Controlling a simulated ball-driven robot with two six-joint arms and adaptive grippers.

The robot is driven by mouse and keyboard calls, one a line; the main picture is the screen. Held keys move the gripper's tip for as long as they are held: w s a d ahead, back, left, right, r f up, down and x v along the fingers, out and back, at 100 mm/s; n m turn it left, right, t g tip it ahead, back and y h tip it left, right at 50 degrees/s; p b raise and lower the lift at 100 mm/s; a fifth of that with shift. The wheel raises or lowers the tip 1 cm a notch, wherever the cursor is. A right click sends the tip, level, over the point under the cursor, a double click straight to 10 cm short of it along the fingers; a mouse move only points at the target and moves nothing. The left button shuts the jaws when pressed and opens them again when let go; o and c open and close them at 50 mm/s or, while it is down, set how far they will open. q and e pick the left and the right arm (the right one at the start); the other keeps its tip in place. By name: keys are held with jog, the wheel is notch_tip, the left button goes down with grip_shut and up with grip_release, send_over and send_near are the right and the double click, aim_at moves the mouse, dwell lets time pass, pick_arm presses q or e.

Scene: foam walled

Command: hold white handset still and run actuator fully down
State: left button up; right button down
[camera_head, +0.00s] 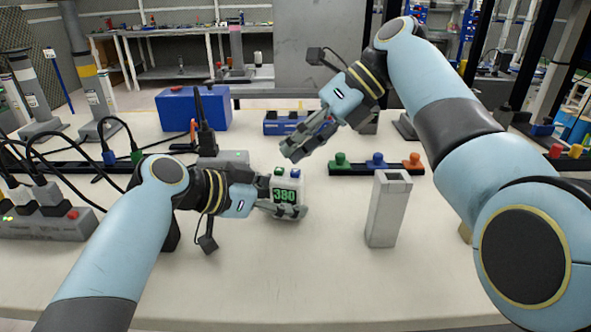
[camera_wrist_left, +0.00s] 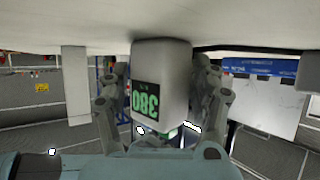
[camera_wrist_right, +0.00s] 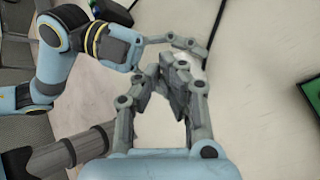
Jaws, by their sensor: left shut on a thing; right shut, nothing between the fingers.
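The white handset (camera_head: 287,212) stands upright on the table in the head view, its dark display reading a green 380. A green button (camera_head: 279,170) and a blue button (camera_head: 295,174) sit on its top. My left gripper (camera_head: 283,211) is shut on its sides; the left wrist view shows the handset (camera_wrist_left: 165,65) upside down between the fingers (camera_wrist_left: 160,90). My right gripper (camera_head: 290,153) is shut and empty, its fingertips above the handset and apart from the buttons. In the right wrist view its fingers (camera_wrist_right: 176,62) hide the handset. I cannot identify the actuator for sure.
A grey hollow post (camera_head: 388,208) stands right of the handset. Behind it lies a black strip with green, blue and orange knobs (camera_head: 376,161). A blue box (camera_head: 193,109) is at the back. A power strip with cables (camera_head: 45,220) is at the left. The front table is clear.

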jog(key=shift+f, duration=0.1)
dwell(0.7)
jog(key=shift+f, duration=0.3)
jog(key=shift+f, duration=0.55)
dwell(1.1)
jog(key=shift+r, duration=0.1)
dwell(2.6)
jog(key=shift+r, duration=0.85)
jog(key=shift+r, duration=2.55)
